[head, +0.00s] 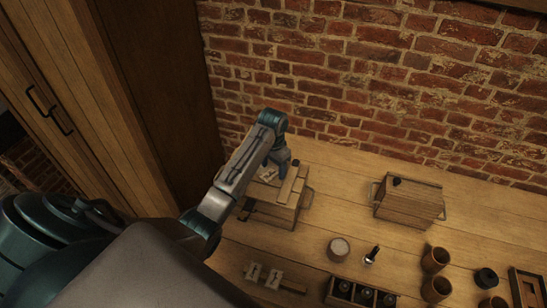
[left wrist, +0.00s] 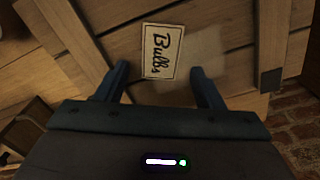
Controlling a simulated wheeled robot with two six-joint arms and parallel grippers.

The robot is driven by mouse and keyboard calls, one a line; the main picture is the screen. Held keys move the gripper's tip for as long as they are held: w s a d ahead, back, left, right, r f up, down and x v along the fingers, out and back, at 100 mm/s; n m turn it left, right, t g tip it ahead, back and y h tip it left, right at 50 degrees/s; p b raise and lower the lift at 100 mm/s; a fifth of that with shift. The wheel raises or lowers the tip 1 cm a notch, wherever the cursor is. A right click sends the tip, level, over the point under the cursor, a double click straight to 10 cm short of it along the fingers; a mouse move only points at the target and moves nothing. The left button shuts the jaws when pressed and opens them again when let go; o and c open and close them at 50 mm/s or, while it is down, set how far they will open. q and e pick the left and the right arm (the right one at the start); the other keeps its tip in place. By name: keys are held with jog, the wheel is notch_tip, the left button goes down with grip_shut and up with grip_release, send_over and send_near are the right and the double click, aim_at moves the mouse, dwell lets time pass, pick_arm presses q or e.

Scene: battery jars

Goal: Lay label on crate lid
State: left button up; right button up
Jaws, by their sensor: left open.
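A wooden crate (head: 271,209) with a slatted lid stands at the back left of the table, below my left arm. A cream label (left wrist: 162,51) with a dark border reads "Bulbs"; it lies flat on the lid planks (left wrist: 215,45), slightly tilted. The label also shows in the head view as a small pale patch (head: 268,174). My left gripper (left wrist: 159,80) is open, its two fingers apart on either side of the label's near end, with nothing held between them. In the head view, that gripper (head: 283,166) is just above the lid, partly hidden by its arm. My right gripper is not in view.
A second wooden crate (head: 408,201) stands to the right near the brick wall. Pale cards on a wooden holder (head: 268,277), a round jar (head: 339,250), a dark-handled tool (head: 372,254) and brown cups (head: 435,260) stand nearer. The tabletop between the crates is clear.

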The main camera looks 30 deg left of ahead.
pick_arm(q)
jog(key=shift+s, duration=0.1)
jog(key=c, duration=1.1)
jog(key=shift+o, duration=0.2)
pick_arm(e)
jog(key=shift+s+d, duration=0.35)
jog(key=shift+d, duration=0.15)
pick_arm(q)
jog(key=shift+a, duration=0.15)
jog(key=shift+w+a, duration=0.45)
jog(key=shift+a, duration=0.3)
jog(key=shift+w+a, duration=0.15)
jog(key=shift+a, duration=0.25)
jog(key=shift+d, duration=0.1)
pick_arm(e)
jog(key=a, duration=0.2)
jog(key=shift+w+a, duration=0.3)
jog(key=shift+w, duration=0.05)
pick_arm(q)
jog(key=o, duration=1)
jog(key=shift+d, duration=0.1)
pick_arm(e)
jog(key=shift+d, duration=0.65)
